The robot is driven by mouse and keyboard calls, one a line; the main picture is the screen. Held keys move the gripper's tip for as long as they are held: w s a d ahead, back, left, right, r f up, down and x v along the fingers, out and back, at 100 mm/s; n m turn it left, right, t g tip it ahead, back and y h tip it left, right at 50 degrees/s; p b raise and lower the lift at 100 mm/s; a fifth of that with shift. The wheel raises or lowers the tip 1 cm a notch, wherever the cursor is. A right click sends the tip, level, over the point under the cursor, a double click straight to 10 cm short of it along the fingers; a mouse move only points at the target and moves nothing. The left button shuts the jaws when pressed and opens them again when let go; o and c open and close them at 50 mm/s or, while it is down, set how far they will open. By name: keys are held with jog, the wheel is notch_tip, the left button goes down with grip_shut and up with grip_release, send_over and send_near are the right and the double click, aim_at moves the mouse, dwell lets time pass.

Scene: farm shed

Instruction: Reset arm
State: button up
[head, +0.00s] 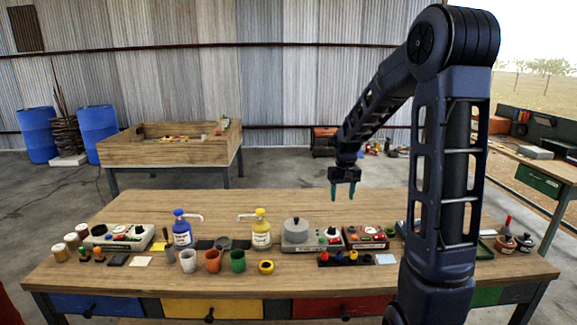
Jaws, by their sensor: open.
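My gripper (343,192) hangs at the end of my arm, fingers pointing down, above the rear half of the wooden table (300,208). Its two greenish fingertips are apart, with nothing between them. It is above and behind the row of things on the table, touching none of them. My arm comes down from the upper right and hides part of the table's right side.
The table holds a blue-capped bottle (182,230), a yellow-capped bottle (261,232), several cups including an orange one (212,260), and control boxes, one at left (119,238). Its back strip is clear. A wooden bin table (168,152) and blue barrels (37,134) stand behind.

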jog(key=s+d+r+t, duration=0.1)
jog(key=s+r, duration=0.3)
jog(key=s, duration=0.5)
jog(key=s+d+r+m+t, duration=0.1)
jog(key=s+d+r, duration=0.2)
jog(key=s, duration=0.7)
jog(key=s+d+r+t, duration=0.1)
jog(key=s+r, duration=0.4)
jog(key=s, duration=0.5)
jog(key=shift+d+r+m+t, duration=0.3)
jog(key=shift+d+r+t, duration=0.05)
jog(key=shift+d+t, duration=0.05)
